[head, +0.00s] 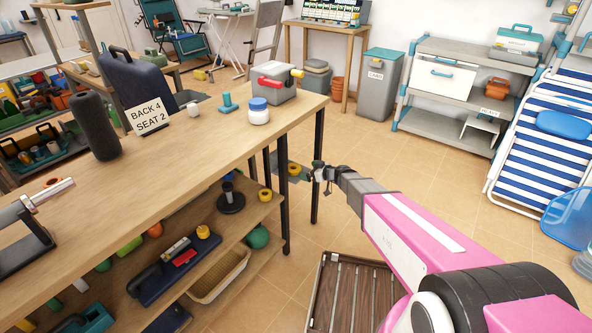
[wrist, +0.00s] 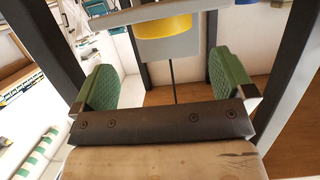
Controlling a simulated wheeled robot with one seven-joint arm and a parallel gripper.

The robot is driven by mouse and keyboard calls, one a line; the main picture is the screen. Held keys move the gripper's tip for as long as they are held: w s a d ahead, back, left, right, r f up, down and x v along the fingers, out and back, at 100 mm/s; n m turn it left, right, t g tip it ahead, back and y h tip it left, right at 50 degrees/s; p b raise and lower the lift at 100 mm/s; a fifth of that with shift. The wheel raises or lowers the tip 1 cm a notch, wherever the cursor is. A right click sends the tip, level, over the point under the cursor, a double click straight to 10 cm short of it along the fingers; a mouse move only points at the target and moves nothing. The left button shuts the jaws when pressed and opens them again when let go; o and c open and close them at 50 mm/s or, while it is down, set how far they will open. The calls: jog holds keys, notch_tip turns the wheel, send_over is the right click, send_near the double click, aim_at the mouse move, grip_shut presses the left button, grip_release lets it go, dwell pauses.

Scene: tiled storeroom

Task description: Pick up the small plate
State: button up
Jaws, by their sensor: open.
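My gripper (head: 318,172) hangs over the floor just right of the workbench's near-right leg. In the wrist view its two green-padded fingers (wrist: 165,85) stand wide apart, with nothing held between them. I cannot make out a small plate in either view. A yellow rounded object (wrist: 165,25) with grey around it shows beyond the fingers. A thin dark upright stands below it, and I cannot tell what these are.
A brown slatted piece (head: 345,295) lies on the floor.

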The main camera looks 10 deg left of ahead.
aim_at(291, 167)
jog(key=x, duration=0.7)
jog(key=shift+a, duration=0.35)
jog(key=shift+s, duration=0.1)
jog(key=shift+c, duration=0.3)
jog(key=c, duration=1)
